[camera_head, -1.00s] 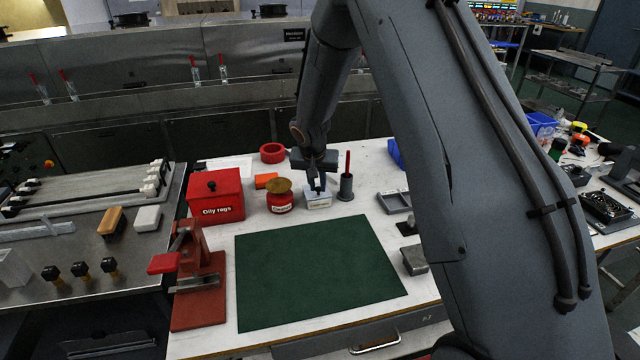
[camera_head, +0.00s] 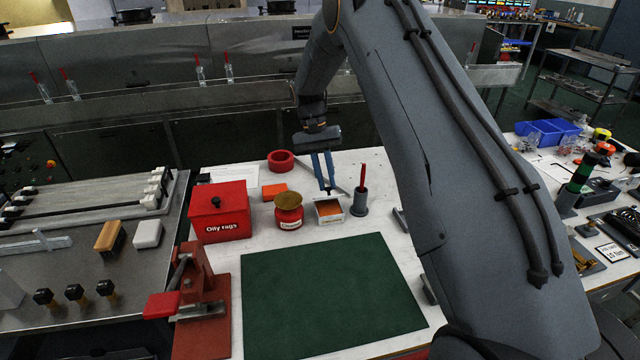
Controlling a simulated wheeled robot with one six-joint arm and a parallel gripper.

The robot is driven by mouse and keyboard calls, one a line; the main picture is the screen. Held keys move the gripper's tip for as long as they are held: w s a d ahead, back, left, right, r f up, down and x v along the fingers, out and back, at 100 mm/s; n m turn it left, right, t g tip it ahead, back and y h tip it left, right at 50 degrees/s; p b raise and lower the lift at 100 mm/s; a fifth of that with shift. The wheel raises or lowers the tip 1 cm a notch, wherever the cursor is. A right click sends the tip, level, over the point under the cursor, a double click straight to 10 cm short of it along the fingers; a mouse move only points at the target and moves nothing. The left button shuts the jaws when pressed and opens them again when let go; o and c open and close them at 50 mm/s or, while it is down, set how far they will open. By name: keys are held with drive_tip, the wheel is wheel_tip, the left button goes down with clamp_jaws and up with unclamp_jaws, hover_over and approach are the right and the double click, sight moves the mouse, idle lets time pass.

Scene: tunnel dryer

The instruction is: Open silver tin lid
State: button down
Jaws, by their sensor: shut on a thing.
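The silver tin (camera_head: 330,219) is a small pale box with a label on its front. It stands on the white bench behind the green mat, and its top is open, showing orange inside. My gripper (camera_head: 327,189), with blue fingers, is above the tin's back edge. Its fingers are close together and shut on what looks like the tin's lid (camera_head: 341,189), a thin grey edge at the fingertips. The fingers partly hide the lid, and I cannot tell whether it still joins the tin.
A red jar with a brown-gold top (camera_head: 289,212) stands just left of the tin, and a grey cup with a red stick (camera_head: 360,204) just right. A red oily rags box (camera_head: 219,212) is farther left. The green mat (camera_head: 330,295) in front is clear.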

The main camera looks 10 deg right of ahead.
drive_tip(key=shift+w+d+f+g+b, duration=0.15)
drive_tip(key=shift+w+g+b, duration=0.5)
drive_tip(key=shift+b, duration=0.8)
drive_tip(key=shift+w+d+f+g+b, duration=0.15)
drive_tip(key=shift+w+g+b, duration=0.45)
drive_tip(key=shift+b, duration=0.85)
drive_tip(key=w+g+b, duration=0.1)
drive_tip(key=g+b, duration=0.1)
drive_tip(key=b, duration=0.3)
drive_tip(key=shift+a, duration=0.1)
drive_tip(key=shift+w, duration=0.1)
